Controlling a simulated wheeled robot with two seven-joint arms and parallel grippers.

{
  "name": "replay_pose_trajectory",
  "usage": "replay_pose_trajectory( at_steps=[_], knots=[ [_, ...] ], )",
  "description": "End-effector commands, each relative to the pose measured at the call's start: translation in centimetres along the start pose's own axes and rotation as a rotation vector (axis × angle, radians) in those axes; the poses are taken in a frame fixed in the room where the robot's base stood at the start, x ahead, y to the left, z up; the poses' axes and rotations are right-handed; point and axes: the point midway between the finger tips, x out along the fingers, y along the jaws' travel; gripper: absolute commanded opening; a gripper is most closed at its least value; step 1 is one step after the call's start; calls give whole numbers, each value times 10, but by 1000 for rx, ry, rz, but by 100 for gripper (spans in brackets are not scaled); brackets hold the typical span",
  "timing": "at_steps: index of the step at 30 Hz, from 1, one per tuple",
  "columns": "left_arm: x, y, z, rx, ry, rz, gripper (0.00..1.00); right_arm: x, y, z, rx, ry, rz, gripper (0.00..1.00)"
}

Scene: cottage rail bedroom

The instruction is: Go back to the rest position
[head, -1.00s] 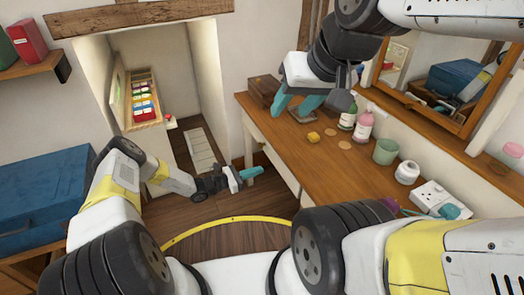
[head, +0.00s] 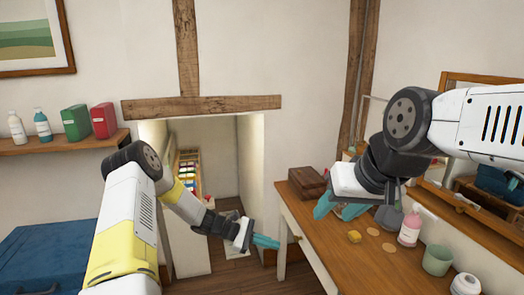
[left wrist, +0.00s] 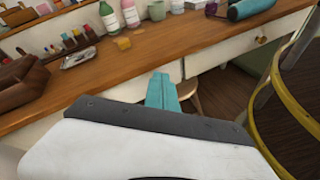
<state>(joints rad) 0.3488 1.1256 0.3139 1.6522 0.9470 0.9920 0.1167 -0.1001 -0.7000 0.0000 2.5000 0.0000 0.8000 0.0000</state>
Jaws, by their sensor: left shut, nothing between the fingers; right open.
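In the head view my left gripper (head: 266,242) is out in front of the alcove, near the left end of the wooden dressing table. Its teal fingers are shut with nothing between them. In the left wrist view its teal fingers (left wrist: 162,92) point at the table's drawer front. My right gripper (head: 338,208) is above the far left part of the dressing table (head: 325,250). Its teal fingers are apart and empty. Its arm hides part of the table and the mirror.
A wooden box (head: 307,182), a pink bottle (head: 410,228), a yellow block (head: 354,237) and a green cup (head: 437,260) stand on the table. A blue chest (head: 40,258) is at left, below a shelf (head: 60,143) with bottles and boxes. The alcove (head: 225,150) is open.

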Motion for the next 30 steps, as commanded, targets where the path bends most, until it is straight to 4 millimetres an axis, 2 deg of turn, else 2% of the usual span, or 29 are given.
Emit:
replay_pose_trajectory(
  at_steps=[1,7,14,23,30],
  knots=[
    [-12,5,21,68,41,-46,0,0,0,0,0,0,0,45],
    [-55,4,87,299,192,-213,0,0,0,0,0,0,0,45],
    [-106,-8,161,548,375,-373,0,0,0,0,0,0,0,45],
    [-169,-42,251,851,620,-532,0,0,0,0,0,0,0,45],
    [-214,-85,308,1075,817,-617,0,0,0,0,0,0,0,45]
  ],
)
